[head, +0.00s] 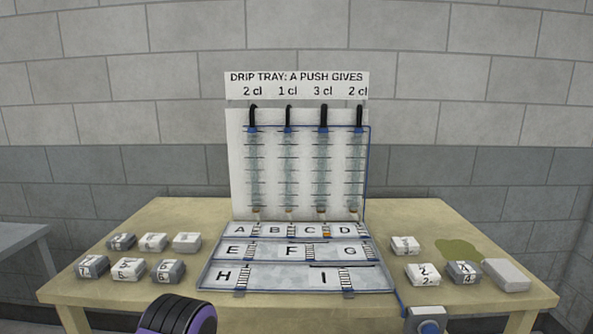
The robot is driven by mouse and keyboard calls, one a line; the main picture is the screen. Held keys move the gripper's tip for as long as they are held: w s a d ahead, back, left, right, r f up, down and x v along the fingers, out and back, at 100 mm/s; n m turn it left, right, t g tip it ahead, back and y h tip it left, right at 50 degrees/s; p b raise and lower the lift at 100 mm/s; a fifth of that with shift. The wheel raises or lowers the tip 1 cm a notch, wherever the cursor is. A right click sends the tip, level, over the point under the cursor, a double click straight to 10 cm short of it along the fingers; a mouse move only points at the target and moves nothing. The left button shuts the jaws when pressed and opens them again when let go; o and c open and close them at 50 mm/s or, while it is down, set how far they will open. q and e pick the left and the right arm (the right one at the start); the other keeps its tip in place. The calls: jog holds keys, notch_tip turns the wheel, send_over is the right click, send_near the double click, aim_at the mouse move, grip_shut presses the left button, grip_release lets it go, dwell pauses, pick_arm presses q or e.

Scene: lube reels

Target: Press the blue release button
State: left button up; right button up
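A rounded black and purple part, likely of my own arm, shows at the bottom left of centre. No gripper fingers show in the head view, so neither gripper is in view.
A white panel (240,165) with several clear tubes stands on the table (180,215). Before it is a lettered tray (213,276). Small grey and white blocks (127,269) lie on both sides. An olive spill (458,249) is at right.

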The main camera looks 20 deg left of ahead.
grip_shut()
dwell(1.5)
